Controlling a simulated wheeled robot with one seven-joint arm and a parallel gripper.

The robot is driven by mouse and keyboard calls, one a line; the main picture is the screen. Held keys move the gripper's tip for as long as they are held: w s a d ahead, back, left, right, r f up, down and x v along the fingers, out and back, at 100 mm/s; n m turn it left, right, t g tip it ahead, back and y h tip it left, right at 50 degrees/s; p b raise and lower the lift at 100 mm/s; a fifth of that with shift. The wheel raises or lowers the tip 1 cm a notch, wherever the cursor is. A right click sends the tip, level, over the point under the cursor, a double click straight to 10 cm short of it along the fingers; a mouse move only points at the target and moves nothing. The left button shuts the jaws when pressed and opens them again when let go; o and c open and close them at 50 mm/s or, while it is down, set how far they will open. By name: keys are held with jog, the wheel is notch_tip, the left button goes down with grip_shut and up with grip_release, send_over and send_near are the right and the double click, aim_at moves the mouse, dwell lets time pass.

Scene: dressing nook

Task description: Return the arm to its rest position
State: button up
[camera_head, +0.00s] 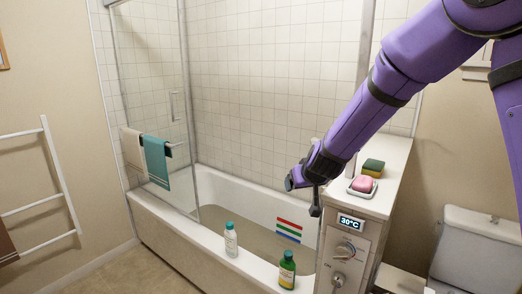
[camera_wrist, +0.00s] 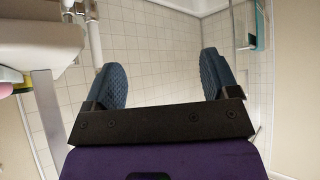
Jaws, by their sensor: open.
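My gripper (camera_head: 303,196) hangs over the right part of the bathtub in the head view, at the end of my purple arm, which reaches in from the upper right. It is in front of and left of the ledge that holds the soap dish. In the wrist view my gripper (camera_wrist: 160,78) shows two dark blue padded fingers wide apart. Nothing is between them, and pale wall tiles (camera_wrist: 155,45) show behind the gap.
The bathtub (camera_head: 165,215) has a white bottle (camera_head: 231,240) and a green bottle (camera_head: 287,271) on its front rim. A pink soap (camera_head: 362,184) and a sponge (camera_head: 373,167) sit on the ledge. A toilet (camera_head: 470,250) stands at right, a towel rack (camera_head: 62,180) at left.

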jog(key=s+d+r+g, duration=0.1)
jog(key=s+d+r, duration=0.4)
jog(key=s+r, duration=0.3)
jog(key=s+d+r+g, duration=0.1)
jog(key=s+d+r, duration=0.5)
jog(key=s, duration=0.4)
jog(key=s+d+r+m+h, duration=0.1)
jog(key=s+d, duration=0.2)
jog(key=s, duration=0.7)
jog(key=s+d+r+m+g, duration=0.1)
jog(key=s+d, duration=0.3)
jog(key=s, duration=0.6)
jog(key=shift+s+r+m+g+h, duration=0.15)
jog(key=shift+s+m+g+h, duration=0.15)
jog(key=shift+s+m+h, duration=0.1)
